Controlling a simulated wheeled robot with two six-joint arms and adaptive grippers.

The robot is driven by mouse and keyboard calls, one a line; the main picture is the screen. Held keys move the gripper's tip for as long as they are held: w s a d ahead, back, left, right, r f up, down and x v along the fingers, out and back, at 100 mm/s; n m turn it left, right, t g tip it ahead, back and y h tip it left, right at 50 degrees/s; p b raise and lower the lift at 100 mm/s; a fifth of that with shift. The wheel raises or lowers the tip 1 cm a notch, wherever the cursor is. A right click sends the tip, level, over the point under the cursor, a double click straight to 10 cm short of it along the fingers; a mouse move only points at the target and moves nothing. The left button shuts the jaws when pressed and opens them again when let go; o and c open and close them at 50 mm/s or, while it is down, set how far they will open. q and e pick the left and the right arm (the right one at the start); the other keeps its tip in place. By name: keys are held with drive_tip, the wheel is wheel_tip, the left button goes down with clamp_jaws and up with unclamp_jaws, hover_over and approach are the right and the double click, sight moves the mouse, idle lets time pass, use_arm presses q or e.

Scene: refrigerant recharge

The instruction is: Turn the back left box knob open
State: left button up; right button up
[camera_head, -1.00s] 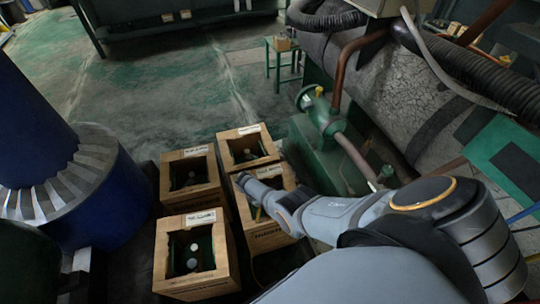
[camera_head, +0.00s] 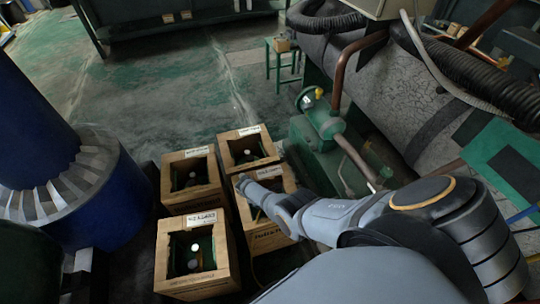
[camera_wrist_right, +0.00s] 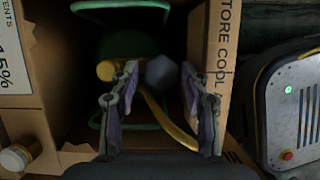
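Four open cardboard boxes stand in two rows in the head view. The back left box (camera_head: 172,192) has a pale knob (camera_head: 191,175) inside, and no gripper is at it. My right arm reaches in from the right over the front right box (camera_head: 262,240) and hides part of its inside. In the right wrist view my right gripper (camera_wrist_right: 160,68) is open inside a box, its fingers on either side of a grey faceted knob (camera_wrist_right: 158,74). I cannot tell whether they touch it. A yellow hose (camera_wrist_right: 166,122) curves below. My left gripper is not in view.
The back right box (camera_head: 232,139) and front left box (camera_head: 190,285) stand close by. A blue cylinder (camera_head: 120,205) stands left, and green machinery with a large pipe (camera_head: 375,95) is right. The floor behind the boxes is clear.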

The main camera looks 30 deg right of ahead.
drive_tip(key=v, duration=1.2)
drive_tip(key=shift+s, duration=0.1)
idle(0.4)
